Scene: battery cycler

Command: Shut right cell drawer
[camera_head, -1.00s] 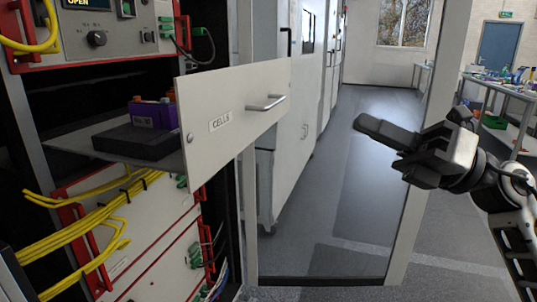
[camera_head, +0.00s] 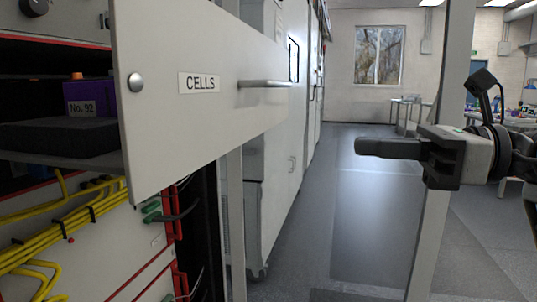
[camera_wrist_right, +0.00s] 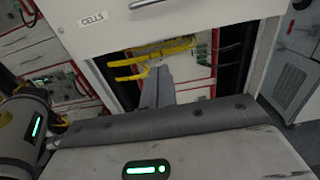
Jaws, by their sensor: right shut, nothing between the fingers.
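The cell drawer (camera_head: 200,115) stands pulled out of the rack at the left of the head view. Its pale front panel carries a "CELLS" label and a bar handle (camera_head: 264,83). A purple cell labelled "No. 92" (camera_head: 91,97) sits on a dark block (camera_head: 60,137) inside it. My right gripper (camera_head: 362,147) is shut and empty, to the right of the panel and apart from it, pointing left. In the right wrist view the lower part of the drawer front (camera_wrist_right: 185,18) shows at the top, beyond my fingers (camera_wrist_right: 160,82). My left gripper is out of view.
Yellow cables (camera_head: 65,220) and red-framed modules fill the rack below the drawer. White cabinets (camera_head: 275,150) line the aisle behind the panel. A pale upright post (camera_head: 437,215) stands behind my right gripper. The grey floor (camera_head: 375,210) between is clear.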

